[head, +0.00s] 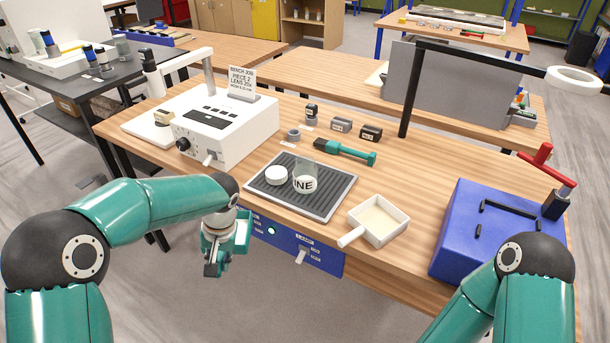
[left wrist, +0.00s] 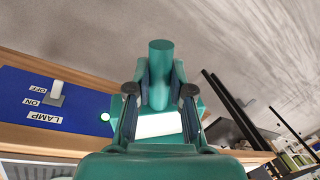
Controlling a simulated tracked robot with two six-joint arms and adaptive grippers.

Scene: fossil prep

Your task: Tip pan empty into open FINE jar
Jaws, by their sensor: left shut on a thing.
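The white square pan (head: 378,221) with a stubby handle sits on the wooden bench near its front edge; its inside looks pale tan. The clear jar (head: 305,176), its label reading "INE" from this side, stands open and upright on a dark ribbed tray (head: 325,203). A white round lid (head: 276,175) lies beside it. My left gripper (head: 222,250) hangs in front of the bench edge, left of the tray and away from pan and jar. It is shut on a teal tool (left wrist: 160,65) with a round handle and a pale strip. My right gripper is out of view.
A blue lamp panel (head: 325,262) with a switch is on the bench front. A white instrument (head: 225,130) stands left, a blue box (head: 495,235) with a red handle right. A teal-handled tool (head: 345,152) and small dark blocks (head: 371,133) lie behind the tray.

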